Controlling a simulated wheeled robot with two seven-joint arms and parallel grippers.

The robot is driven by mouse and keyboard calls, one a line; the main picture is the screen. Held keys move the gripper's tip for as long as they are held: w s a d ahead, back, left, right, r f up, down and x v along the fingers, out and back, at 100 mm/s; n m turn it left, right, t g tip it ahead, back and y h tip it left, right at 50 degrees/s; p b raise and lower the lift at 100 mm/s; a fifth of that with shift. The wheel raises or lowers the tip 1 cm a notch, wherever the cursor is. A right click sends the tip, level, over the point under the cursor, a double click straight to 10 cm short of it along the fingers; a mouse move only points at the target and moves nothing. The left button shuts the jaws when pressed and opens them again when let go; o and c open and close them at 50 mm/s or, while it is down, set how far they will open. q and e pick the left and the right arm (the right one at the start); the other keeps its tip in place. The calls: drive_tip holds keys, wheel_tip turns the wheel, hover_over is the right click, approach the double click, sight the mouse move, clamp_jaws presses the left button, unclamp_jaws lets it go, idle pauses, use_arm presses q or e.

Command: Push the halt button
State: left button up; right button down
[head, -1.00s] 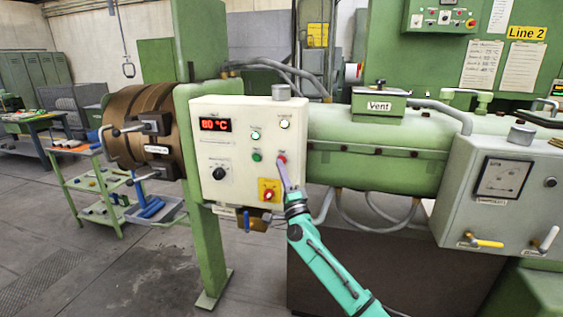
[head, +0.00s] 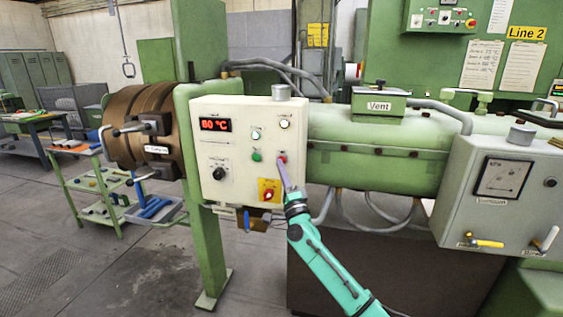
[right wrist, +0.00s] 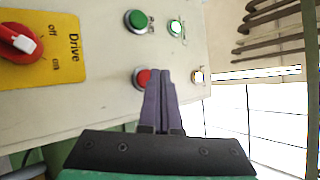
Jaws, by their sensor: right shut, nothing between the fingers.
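The control panel (head: 208,160) is a pale box on the green machine, with a red digital display. My right gripper (head: 281,163) is shut and empty. Its fingertips (right wrist: 163,72) are at the red button's edge; I cannot tell whether they touch it. My left gripper is not in view.
A red rotary switch on a yellow plate (head: 269,190) sits below the buttons, labelled Drive in the right wrist view (right wrist: 73,47). A black knob (head: 219,174) is at left. A grey box with a gauge (head: 470,205) stands right of the panel.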

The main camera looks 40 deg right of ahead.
drive_tip(key=shift+d, duration=0.15)
drive_tip(key=shift+w+d, duration=0.2)
drive_tip(key=shift+w, duration=0.05)
drive_tip(key=shift+w+d+b, duration=0.2)
drive_tip(key=shift+d+b, duration=0.1)
drive_tip(key=shift+b, duration=0.2)
idle(0.4)
drive_tip(key=shift+s+a+p, duration=0.5)
drive_tip(key=shift+a+p, duration=0.1)
drive_tip(key=shift+p, duration=0.1)
